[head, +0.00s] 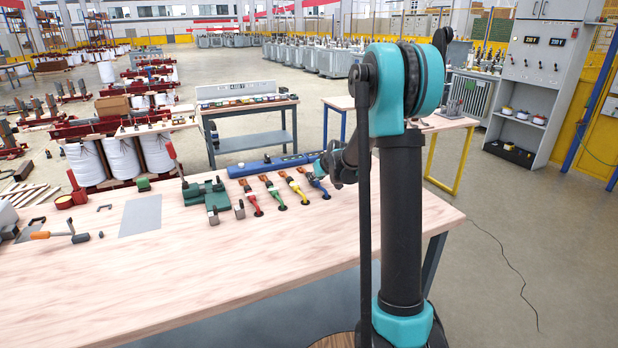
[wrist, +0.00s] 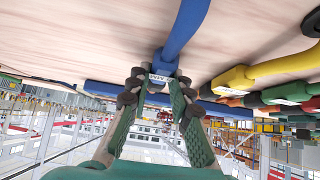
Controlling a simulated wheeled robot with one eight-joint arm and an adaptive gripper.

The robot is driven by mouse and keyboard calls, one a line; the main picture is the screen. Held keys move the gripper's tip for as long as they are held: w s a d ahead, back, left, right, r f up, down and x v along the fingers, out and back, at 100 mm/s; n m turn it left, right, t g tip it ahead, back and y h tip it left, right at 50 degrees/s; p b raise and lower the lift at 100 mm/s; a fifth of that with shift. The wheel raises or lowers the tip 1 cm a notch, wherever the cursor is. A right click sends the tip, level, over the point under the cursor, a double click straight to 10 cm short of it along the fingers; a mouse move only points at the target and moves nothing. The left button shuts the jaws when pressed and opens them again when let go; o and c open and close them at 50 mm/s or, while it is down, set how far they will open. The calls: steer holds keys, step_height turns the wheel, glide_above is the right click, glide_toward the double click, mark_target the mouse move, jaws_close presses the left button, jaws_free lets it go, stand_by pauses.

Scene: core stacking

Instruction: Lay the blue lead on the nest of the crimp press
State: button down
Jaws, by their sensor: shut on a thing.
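The blue lead (head: 319,187) is at the right end of a row of leads on the wooden bench. In the wrist view the blue lead (wrist: 182,32) runs down between my fingertips, with a white label at the grip. My gripper (wrist: 161,76) is shut on it; in the head view my gripper (head: 331,170) is partly hidden by my arm. I cannot tell whether the lead is lifted. The crimp press (head: 203,191) appears to be the green device with a red handle, left of the leads. Its nest is too small to make out.
Yellow (head: 294,186), green (head: 272,190) and red (head: 250,198) leads lie between the blue lead and the press. A long blue rail (head: 268,164) runs behind them. A grey plate (head: 140,214) and hand tools lie at left. The bench's front (head: 190,270) is clear.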

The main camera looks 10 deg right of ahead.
steer(key=shift+r, duration=2.15)
